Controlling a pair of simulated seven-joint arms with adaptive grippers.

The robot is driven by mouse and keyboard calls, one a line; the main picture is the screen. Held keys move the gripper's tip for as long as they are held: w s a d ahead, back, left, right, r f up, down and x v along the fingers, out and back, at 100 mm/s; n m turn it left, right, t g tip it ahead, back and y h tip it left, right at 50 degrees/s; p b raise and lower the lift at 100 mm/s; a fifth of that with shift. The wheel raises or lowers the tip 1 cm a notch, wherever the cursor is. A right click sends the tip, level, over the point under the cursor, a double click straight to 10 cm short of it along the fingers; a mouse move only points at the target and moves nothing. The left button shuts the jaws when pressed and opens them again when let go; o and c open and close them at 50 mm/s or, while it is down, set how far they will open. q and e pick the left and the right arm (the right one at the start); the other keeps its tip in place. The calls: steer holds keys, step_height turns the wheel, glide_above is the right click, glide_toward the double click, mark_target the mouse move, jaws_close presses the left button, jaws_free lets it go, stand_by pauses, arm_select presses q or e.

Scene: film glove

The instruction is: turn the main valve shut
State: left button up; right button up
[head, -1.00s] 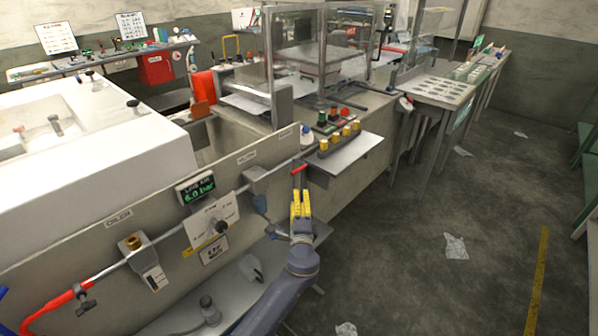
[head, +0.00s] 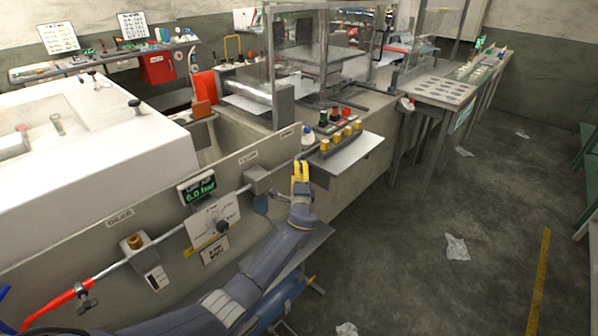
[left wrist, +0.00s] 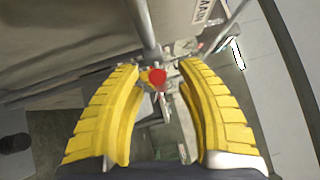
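A metal air pipe (head: 165,233) runs along the front of the pale panel, with a red-handled valve at its far end. In the left wrist view the small red handle (left wrist: 157,77) shows between and just beyond my yellow fingertips. In the head view the fingers hide it. My left gripper (head: 300,168) is open, with a wide gap between its fingers (left wrist: 158,70). I cannot tell whether it touches the handle. The pressure display (head: 197,188) reads 6.0 bar. My right gripper is not in view.
A small shelf (head: 345,158) with yellow-topped parts sits just right of my gripper. A red hose (head: 55,303) joins a dark fitting at the left. The floor to the right is mostly open.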

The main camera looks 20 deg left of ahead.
arm_select(q)
steer(key=shift+w, duration=0.1)
stand_by(0.3)
jaws_close()
stand_by(0.4)
